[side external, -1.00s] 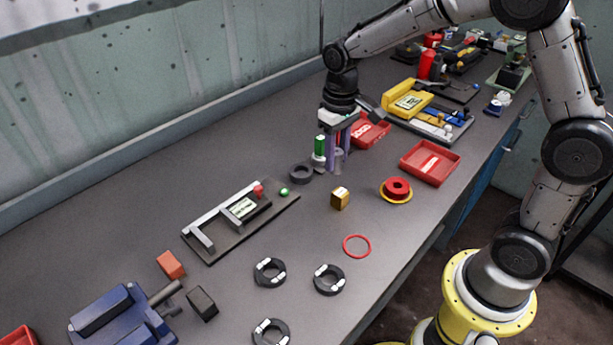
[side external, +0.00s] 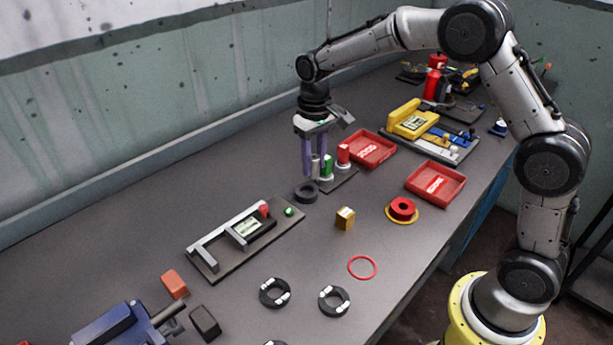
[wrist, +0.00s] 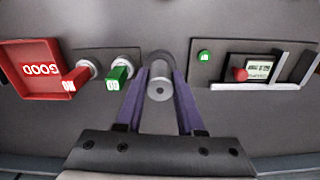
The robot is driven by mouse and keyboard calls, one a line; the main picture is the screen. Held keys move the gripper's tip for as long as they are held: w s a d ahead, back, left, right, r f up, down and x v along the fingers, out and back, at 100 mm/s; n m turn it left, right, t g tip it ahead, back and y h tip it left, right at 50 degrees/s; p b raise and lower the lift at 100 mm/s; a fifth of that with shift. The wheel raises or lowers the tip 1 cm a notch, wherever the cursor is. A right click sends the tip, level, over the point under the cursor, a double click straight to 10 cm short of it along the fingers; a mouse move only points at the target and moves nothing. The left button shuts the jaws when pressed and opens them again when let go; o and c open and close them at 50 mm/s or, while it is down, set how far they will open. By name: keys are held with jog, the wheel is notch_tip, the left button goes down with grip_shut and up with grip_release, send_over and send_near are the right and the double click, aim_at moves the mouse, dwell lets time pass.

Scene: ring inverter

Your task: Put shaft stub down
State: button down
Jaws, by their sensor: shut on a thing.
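My gripper (side external: 314,172) is shut on the grey cylindrical shaft stub (wrist: 160,88), which stands upright between the two purple fingers. The stub also shows in the side view (side external: 316,166), partly hidden by the fingers. A dark ring (side external: 306,192) lies on the bench (side external: 300,290) just below and in front of the fingertips in that view. In the wrist view the ring is mostly hidden behind the stub, and I cannot tell the stub's exact height above it.
A plate with a green-handled gauge (side external: 326,168) and a red-handled gauge (side external: 343,154) stands close on the right. The red GOOD tray (wrist: 30,65) is beyond them. A fixture with a display (side external: 248,227) lies to the left. A gold block (side external: 345,218) stands in front.

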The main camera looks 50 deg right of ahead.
jog(key=shift+w+f, duration=1)
jog(key=shift+f, duration=0.15)
jog(key=shift+w+f, duration=0.15)
jog(key=shift+f, duration=1.5)
jog(key=shift+f, duration=0.1)
jog(key=shift+f, duration=0.55)
jog(key=c, duration=0.5)
grip_release()
jog(key=shift+r, duration=0.15)
notch_tip(320, 180, up, 13)
